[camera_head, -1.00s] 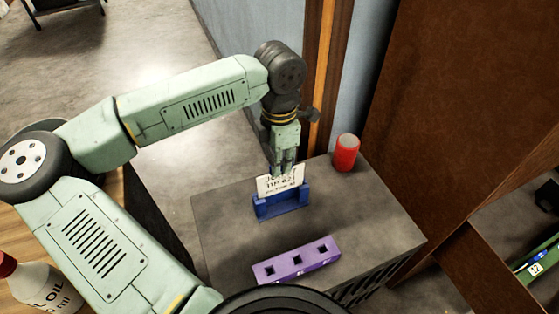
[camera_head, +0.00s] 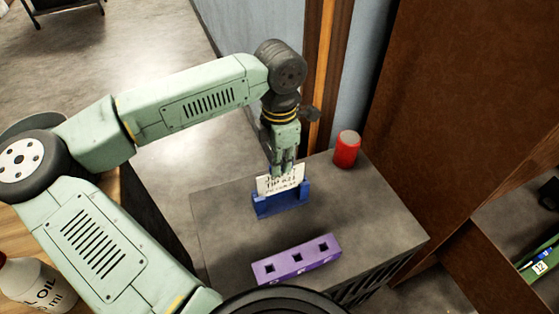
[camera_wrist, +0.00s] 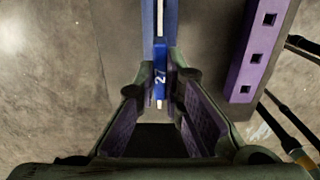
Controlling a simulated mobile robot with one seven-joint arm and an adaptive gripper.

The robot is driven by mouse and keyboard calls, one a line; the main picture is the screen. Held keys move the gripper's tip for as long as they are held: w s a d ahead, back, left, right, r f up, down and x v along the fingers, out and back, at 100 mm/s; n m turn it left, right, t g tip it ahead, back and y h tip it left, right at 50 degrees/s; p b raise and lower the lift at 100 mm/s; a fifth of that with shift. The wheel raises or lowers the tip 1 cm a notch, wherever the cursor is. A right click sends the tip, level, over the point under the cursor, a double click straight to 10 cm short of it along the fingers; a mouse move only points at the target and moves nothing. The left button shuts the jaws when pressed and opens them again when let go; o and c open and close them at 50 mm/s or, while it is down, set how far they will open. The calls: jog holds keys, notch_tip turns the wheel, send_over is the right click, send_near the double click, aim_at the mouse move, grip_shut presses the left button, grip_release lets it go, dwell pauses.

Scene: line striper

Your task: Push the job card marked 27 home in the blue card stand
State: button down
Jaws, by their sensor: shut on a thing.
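The white job card (camera_head: 281,183) stands upright in the blue card stand (camera_head: 281,208) on the grey cabinet top. Its printed face is partly readable in the head view. In the wrist view the card shows as a thin white edge (camera_wrist: 160,18) along the blue stand (camera_wrist: 171,20), and a white 27 shows on blue between the fingers. My gripper (camera_head: 283,170) points down and is shut on the card's upper edge. Its fingers also show in the wrist view (camera_wrist: 163,80), one on each side. How deep the card sits in the slot is hidden.
A purple block (camera_head: 296,260) with several square holes lies in front of the stand. A red can (camera_head: 347,149) stands at the back right of the grey cabinet top (camera_head: 370,210). A brown panel rises to the right. A white bottle (camera_head: 36,283) is at lower left.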

jog(key=shift+f+b, duration=2.35)
jog(key=shift+b, duration=0.45)
jog(key=c, duration=1.6)
grip_release()
jog(key=shift+r, duration=0.1)
jog(key=o, duration=0.3)
jog(key=shift+r, duration=0.15)
jog(key=shift+r+p, duration=1.7)
jog(key=shift+r, duration=1.65)
